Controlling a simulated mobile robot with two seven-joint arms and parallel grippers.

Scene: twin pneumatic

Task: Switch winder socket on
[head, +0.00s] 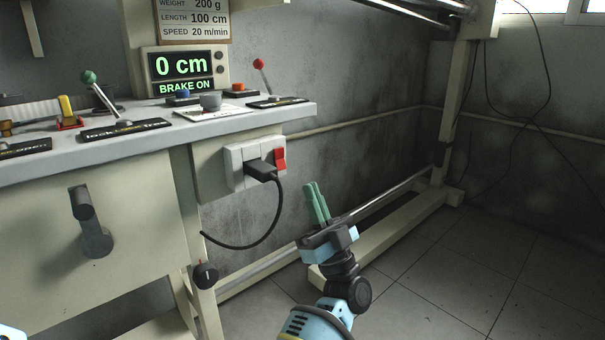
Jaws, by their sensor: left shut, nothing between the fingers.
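The winder socket (234,168) is a white wall plate on the side of the bench, below the tabletop's right end. A black plug (261,170) sits in it, with a black cable looping down to the left. A red rocker switch (280,158) is at the plate's right end. I cannot tell from its tilt whether it is on or off. My left gripper (316,203) has green fingers, shut and empty, pointing up. In the picture it is below and to the right of the red switch, apart from it. My right gripper is not in view.
The bench top (290,114) carries levers, buttons and a display (193,68) reading "0 cm" and "BRAKE ON". A grey crank-like handle (92,235) sticks out of the front panel. A frame post (455,110) stands at right. The tiled floor (470,270) is clear.

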